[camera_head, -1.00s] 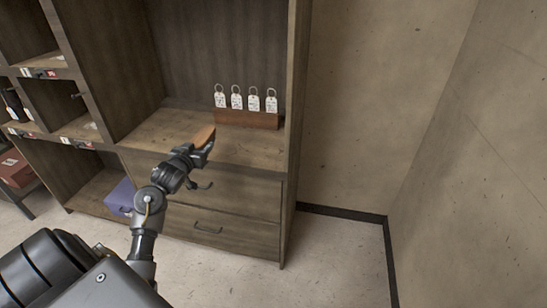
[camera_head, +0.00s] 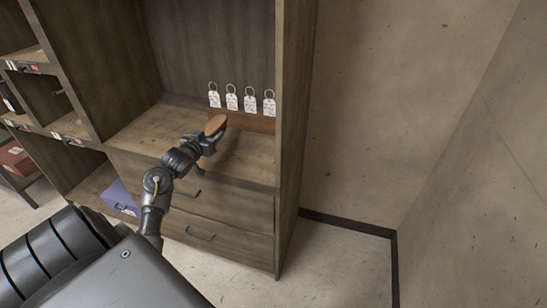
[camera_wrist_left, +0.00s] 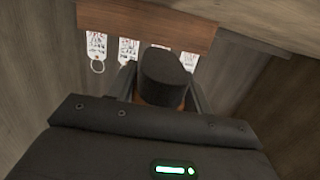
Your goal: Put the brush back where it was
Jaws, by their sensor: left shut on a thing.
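The brush (camera_head: 215,125) has a tan-brown wooden back in the head view. My left gripper (camera_head: 214,138) is shut on it and holds it over the cabinet shelf, in front of the wooden tag rack. In the left wrist view, the brush (camera_wrist_left: 165,77) shows a dark rounded end between the fingers of my left gripper (camera_wrist_left: 165,92). I cannot tell whether the brush touches the shelf. My right gripper is not in view.
The wooden tag rack (camera_head: 257,123) with several white tags stands at the back right of the shelf (camera_head: 150,130). Drawers with handles (camera_head: 200,236) lie below. A purple box (camera_head: 121,199) is at lower left. The shelf's left part is clear.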

